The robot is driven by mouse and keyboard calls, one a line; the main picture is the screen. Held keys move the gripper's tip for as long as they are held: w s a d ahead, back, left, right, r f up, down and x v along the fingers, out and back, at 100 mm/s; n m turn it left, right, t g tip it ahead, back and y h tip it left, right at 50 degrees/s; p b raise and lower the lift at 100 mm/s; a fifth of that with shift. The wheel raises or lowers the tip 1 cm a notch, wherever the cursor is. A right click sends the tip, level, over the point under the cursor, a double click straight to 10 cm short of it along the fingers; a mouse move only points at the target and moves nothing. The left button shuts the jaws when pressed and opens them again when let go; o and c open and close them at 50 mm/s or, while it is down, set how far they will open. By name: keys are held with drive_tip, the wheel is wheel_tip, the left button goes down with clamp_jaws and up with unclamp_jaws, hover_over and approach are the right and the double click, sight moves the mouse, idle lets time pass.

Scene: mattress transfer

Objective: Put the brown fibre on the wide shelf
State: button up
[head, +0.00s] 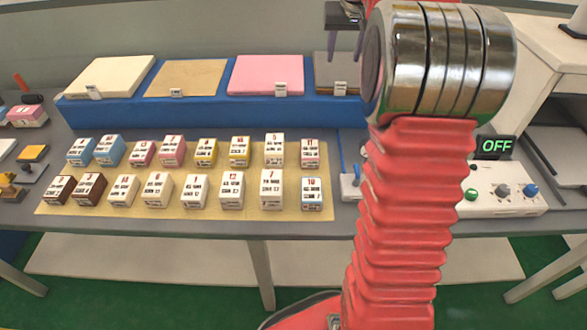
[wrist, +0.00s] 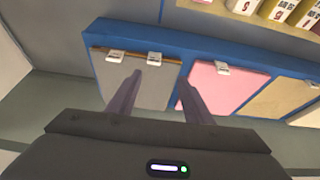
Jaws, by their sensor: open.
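My gripper (wrist: 160,80) is open and empty, its two dark fingers apart above the blue stand (wrist: 225,55). A tan slab (head: 186,78) lies between cream and pink slabs in the head view. My gripper (head: 344,50) is above the grey slab (head: 325,72) there, partly hidden by my arm. I cannot identify the wide shelf.
A pink slab (wrist: 215,88) lies right of the grey one in the wrist view. Several small labelled boxes stand on a yellow mat (head: 325,208).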

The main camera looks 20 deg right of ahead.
drive_tip(key=s+a+r+n, duration=0.1)
drive_tip(key=s+a, duration=0.6)
drive_tip(key=a, duration=0.3)
drive_tip(key=s+a+r+n, duration=0.1)
drive_tip(key=s+a+n, duration=0.1)
drive_tip(key=s+a, duration=0.65)
drive_tip(key=s+a+f+n+y, duration=0.1)
drive_tip(key=s+a+f, duration=0.3)
drive_tip(key=s+a, duration=0.2)
drive_tip(key=s+a+f+n+t+y, duration=0.1)
drive_tip(key=s+a+f, duration=0.4)
drive_tip(key=s, duration=0.5)
drive_tip(key=shift+a, duration=0.7)
